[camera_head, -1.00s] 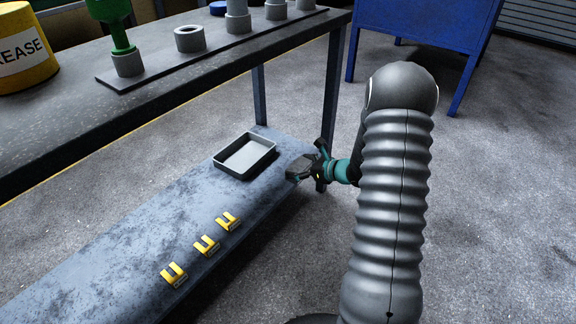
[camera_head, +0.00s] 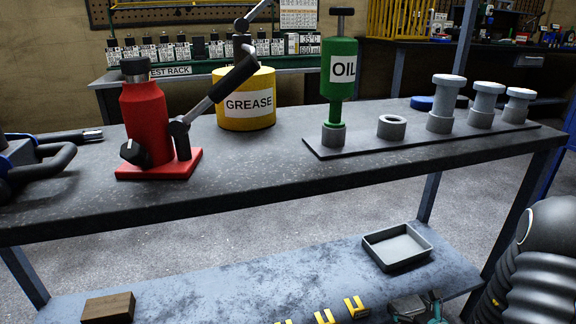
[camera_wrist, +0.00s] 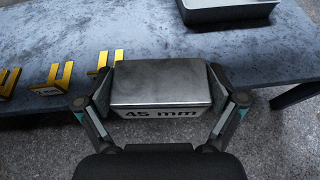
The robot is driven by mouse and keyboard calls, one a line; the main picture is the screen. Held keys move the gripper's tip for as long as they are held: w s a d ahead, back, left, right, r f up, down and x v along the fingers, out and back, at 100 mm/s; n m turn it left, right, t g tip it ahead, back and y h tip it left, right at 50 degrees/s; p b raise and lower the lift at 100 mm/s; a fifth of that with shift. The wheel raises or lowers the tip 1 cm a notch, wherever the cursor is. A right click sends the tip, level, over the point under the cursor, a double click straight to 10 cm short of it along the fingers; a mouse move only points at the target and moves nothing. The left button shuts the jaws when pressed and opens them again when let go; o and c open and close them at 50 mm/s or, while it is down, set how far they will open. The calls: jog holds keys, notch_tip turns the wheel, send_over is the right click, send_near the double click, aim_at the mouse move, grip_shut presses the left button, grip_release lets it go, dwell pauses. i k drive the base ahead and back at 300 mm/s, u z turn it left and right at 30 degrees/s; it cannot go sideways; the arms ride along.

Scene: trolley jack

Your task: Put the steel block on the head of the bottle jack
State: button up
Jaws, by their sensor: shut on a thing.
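The red bottle jack (camera_head: 147,112) stands upright on the upper bench top at the left in the head view. Its head (camera_head: 134,68) is a dark cap on top, and nothing sits on it. The steel block (camera_wrist: 160,83) is a grey metal box marked "45 mm" in the wrist view. My gripper (camera_wrist: 160,90) is shut on it, one finger against each short side. In the head view my gripper (camera_head: 418,308) is at the bottom right, by the lower shelf's front edge, well below and right of the jack. The block is not clear there.
The lower shelf (camera_head: 250,285) holds a grey tray (camera_head: 398,262), yellow U-shaped pieces (camera_head: 357,306) and a wooden block (camera_head: 108,307).

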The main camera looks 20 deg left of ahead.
aim_at(134, 59)
jog(key=u, duration=3.9)
jog(key=k, duration=1.55)
jog(key=z, duration=0.55)
jog(key=i, duration=0.5)
jog(key=u, duration=0.05)
